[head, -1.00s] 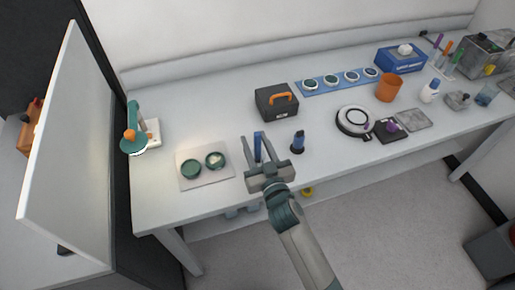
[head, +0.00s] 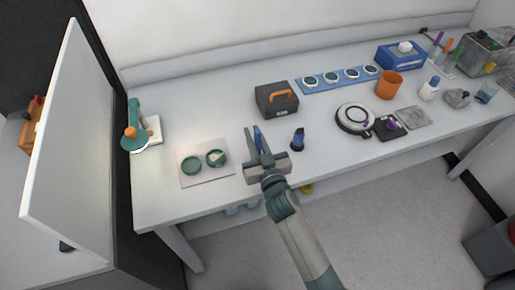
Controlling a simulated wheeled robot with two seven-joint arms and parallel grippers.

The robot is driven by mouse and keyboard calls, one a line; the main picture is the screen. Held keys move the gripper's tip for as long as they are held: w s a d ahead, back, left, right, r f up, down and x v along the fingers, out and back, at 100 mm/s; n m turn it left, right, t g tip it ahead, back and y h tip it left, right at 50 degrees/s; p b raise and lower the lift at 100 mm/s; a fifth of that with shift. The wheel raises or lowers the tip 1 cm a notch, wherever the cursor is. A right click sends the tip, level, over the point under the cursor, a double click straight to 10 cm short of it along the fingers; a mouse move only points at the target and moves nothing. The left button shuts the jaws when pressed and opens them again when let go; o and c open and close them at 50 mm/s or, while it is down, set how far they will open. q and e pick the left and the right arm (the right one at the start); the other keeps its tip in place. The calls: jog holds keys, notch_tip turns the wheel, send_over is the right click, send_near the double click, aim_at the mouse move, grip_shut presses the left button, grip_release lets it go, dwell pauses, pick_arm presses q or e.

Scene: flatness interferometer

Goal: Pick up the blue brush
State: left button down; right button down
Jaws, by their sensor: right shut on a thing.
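The blue brush (head: 258,137) is upright and slightly tilted between the fingers of my right gripper (head: 257,145), over the front part of the white bench. My right gripper is shut on it, and the fingers hide part of the brush. I cannot tell whether its lower end is clear of the bench top. My left gripper is not in view.
A dark blue upright item (head: 298,139) stands just right of the gripper. A pale mat (head: 206,178) with two round green dishes lies to its left. A dark toolbox (head: 276,104) with an orange handle stands behind. A round black-and-white device (head: 356,119) is further right.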

aim_at(257, 132)
notch_tip(257, 132, up, 10)
jog(key=b, duration=0.1)
dwell(0.6)
dwell(0.8)
